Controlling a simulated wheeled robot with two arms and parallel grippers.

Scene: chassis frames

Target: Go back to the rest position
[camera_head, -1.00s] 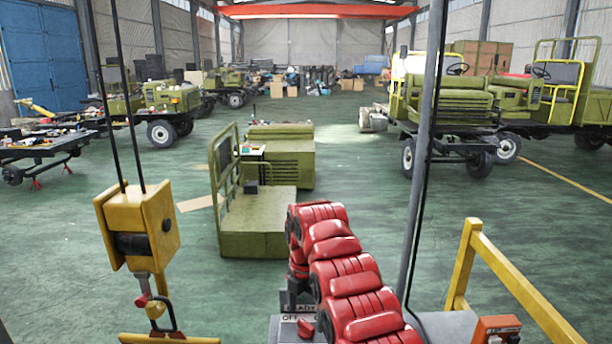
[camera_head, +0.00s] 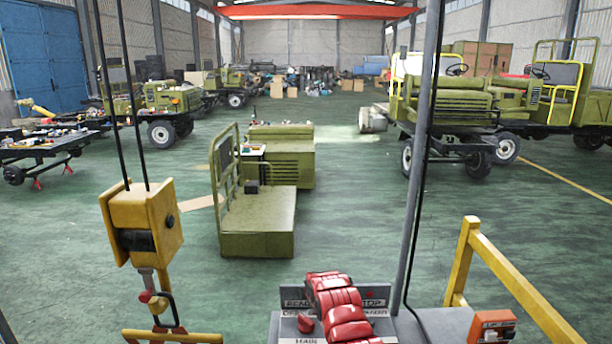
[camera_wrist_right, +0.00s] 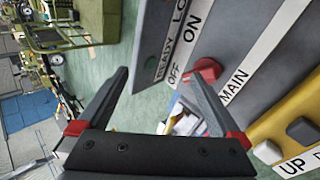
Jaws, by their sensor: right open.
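My red right arm shows at the bottom of the head view, over the grey control panel (camera_head: 290,327). Its gripper is not distinguishable there. In the right wrist view my right gripper (camera_wrist_right: 156,78) is open, its two dark fingers spread wide with nothing between them. The grey panel (camera_wrist_right: 255,45), with READY, OFF, ON and MAIN labels, fills the right of that view. A red knob (camera_wrist_right: 207,70) on it lies just beyond the right finger. The knob also shows in the head view (camera_head: 305,322). My left arm and gripper are not in view.
A yellow hoist block (camera_head: 142,225) with a hook hangs at the left. A grey post (camera_head: 422,160) and yellow railing (camera_head: 510,280) stand at the right. A green cart (camera_head: 258,225) is ahead on open green floor. Vehicles and a parts table (camera_head: 40,148) stand further off.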

